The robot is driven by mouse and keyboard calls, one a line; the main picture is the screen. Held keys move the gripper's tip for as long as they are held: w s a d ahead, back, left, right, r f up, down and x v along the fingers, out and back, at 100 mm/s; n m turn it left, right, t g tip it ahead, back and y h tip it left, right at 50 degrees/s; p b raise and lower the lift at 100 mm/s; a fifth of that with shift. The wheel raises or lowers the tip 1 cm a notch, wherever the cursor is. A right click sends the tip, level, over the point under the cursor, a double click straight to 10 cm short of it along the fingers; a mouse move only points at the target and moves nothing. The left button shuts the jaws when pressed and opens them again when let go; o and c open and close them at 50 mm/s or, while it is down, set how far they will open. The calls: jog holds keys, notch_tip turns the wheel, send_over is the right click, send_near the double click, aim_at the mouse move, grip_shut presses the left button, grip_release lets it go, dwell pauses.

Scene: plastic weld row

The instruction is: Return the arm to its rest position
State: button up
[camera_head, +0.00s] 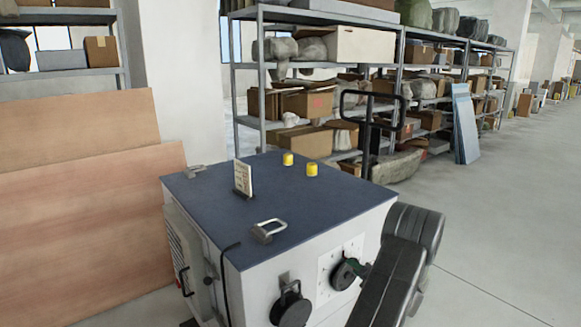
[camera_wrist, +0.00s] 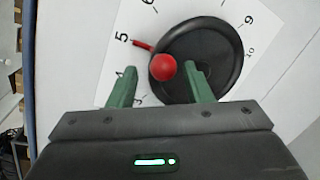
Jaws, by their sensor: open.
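My gripper (camera_wrist: 160,85) is open in the wrist view, its two green fingers spread apart. A red ball knob (camera_wrist: 163,67) shows between and just beyond the fingertips, on a round black dial (camera_wrist: 212,55) over a white numbered plate (camera_wrist: 107,60). A red pointer is near the 5. The right finger overlaps the dial in the picture; I cannot tell whether it touches. In the head view my dark arm is extended at the lower right, in front of the cabinet (camera_head: 270,200), partly hiding the dial (camera_head: 345,273). The gripper itself is hidden there.
The cabinet's blue top carries two yellow cylinders (camera_head: 312,169), a small sign (camera_head: 243,178) and metal handles (camera_head: 268,231). A black knob (camera_head: 290,304) is on its front. Wooden panels (camera_head: 75,185) stand left, loaded shelves (camera_head: 340,85) behind. The floor at right (camera_head: 500,230) is clear.

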aim_at(340, 276)
jog(key=n+b, duration=0.1)
jog(key=b, duration=0.1)
jog(key=s+a+f+n+t+b, duration=0.1)
jog(key=n+b, duration=0.1)
jog(key=a+n+b, duration=0.1)
jog(key=b, duration=0.1)
jog(key=shift+s+a+f+n, duration=0.1)
jog(key=shift+s+f+n, duration=0.25)
jog(key=shift+f+n, duration=0.05)
jog(key=f+n+b, duration=0.1)
jog(key=n+b, duration=0.1)
jog(key=b, duration=0.1)
jog(key=s+a+f+n+t+b, duration=0.1)
jog(key=n+b, duration=0.1)
jog(key=b, duration=0.1)
jog(key=shift+a+b, duration=0.15)
jog(key=shift+b, duration=0.2)
jog(key=p+v, duration=0.1)
jog(key=v, duration=0.7)
jog(key=shift+s+r, duration=0.15)
jog(key=shift+r, duration=0.1)
jog(key=shift+a, duration=0.1)
